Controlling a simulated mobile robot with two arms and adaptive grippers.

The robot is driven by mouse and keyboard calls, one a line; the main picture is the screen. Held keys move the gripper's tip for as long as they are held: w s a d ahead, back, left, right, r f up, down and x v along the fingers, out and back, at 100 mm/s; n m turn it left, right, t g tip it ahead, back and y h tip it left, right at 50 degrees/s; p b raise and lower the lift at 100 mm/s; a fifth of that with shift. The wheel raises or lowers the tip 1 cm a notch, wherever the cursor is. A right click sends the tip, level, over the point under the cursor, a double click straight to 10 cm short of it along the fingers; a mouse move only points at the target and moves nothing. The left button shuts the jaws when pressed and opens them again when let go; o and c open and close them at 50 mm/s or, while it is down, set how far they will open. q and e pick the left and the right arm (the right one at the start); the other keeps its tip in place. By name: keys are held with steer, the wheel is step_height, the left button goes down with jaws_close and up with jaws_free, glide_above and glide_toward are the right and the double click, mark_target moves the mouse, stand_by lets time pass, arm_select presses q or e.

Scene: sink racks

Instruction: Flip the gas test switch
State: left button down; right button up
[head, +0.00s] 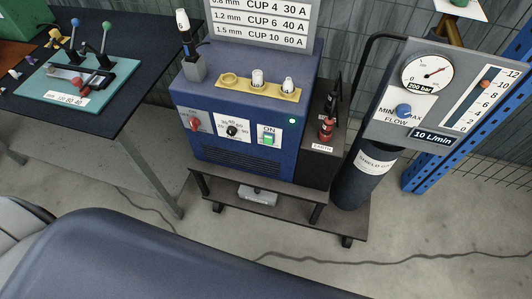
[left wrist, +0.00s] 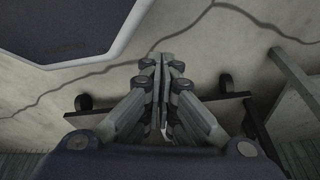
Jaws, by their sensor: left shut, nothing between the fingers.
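A blue welding machine (head: 215,92) stands on a wheeled cart in the head view. A green lamp (head: 292,121) is lit above the green switch. No readable label tells which one is the gas test switch. My left gripper (left wrist: 162,60) is shut and empty in the left wrist view, over the floor and cart. Neither gripper shows in the head view.
A gas cylinder (head: 365,180) with a gauge and flow panel (head: 430,95) stands right of the machine. A dark table (head: 115,112) with a teal board stands at the left. The cart shelf (head: 285,208) juts out below. Cables (head: 400,258) lie on the floor.

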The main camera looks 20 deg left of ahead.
arm_select(q)
steer(key=w+d+r+t+h+b, duration=0.15)
steer(key=w+t+b, duration=0.3)
steer(key=w, duration=0.45)
steer(key=w+d+r+t+b, duration=0.3)
steer(key=w+b, duration=0.2)
steer(key=w, duration=0.4)
steer(key=w+d+r+t+h+b, duration=0.1)
steer(key=w+d+r+t+b, duration=0.25)
steer(key=w, duration=0.55)
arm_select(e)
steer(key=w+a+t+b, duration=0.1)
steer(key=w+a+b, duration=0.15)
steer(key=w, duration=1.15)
arm_select(q)
step_height(320, 180, up, 18)
steer(key=w+a+n+t+y+b, duration=0.2)
steer(key=n+t+y+b, duration=0.1)
steer(key=t+b, duration=0.8)
steer(key=y+b, duration=0.1)
steer(key=b, duration=0.1)
steer(key=shift+w+a+r+b, duration=0.15)
steer(key=shift+a+r+b, duration=0.05)
steer(key=shift+a+b, duration=0.1)
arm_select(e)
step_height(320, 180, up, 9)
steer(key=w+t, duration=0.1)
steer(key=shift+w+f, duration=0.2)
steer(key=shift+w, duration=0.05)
